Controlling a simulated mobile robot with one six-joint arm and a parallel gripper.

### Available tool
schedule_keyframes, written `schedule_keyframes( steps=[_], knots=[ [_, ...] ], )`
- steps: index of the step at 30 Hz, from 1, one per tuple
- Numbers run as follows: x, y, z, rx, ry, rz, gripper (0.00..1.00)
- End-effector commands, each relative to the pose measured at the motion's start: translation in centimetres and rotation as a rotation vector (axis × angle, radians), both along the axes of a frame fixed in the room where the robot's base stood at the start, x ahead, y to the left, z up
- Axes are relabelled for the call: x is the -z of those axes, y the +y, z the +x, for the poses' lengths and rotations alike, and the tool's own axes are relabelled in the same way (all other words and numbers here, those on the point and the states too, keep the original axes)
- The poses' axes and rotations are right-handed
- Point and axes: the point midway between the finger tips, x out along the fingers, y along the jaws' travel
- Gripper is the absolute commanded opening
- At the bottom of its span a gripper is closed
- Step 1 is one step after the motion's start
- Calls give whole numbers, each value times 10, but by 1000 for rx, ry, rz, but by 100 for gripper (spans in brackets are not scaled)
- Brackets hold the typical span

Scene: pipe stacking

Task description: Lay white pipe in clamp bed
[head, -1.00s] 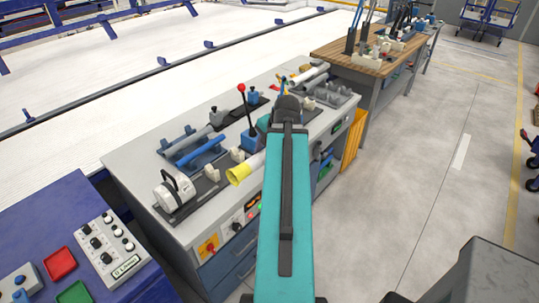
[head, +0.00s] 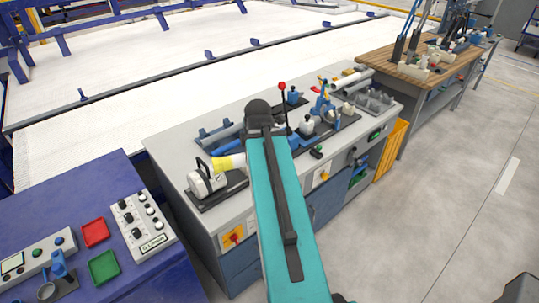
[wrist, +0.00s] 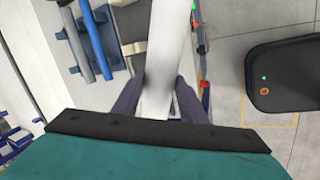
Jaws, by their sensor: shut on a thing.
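A white pipe (wrist: 163,55) stands between my gripper's fingers (wrist: 160,92) in the wrist view, and the gripper is shut on it. In the head view my arm hides the gripper and most of the pipe. The clamp bed seems to be the dark base (head: 232,190) along the bench front, partly hidden by the arm. I cannot tell whether the pipe touches it.
A blue rack with a grey pipe (head: 222,133) lies behind. A red-knobbed lever (head: 283,87) and a blue clamp (head: 323,103) stand right of the arm. More pipes lie at the bench's far right (head: 355,78). A blue table with trays (head: 96,232) is at left.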

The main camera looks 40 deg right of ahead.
Motion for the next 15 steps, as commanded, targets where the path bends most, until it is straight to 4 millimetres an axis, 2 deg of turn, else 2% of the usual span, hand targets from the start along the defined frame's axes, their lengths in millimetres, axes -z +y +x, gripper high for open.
schedule_keyframes(
  steps=[6, 15],
  knots=[
    [-1, 42, 27, 74, -2, -4, 9],
    [-3, 100, 55, 186, -12, -10, 9]
  ],
)
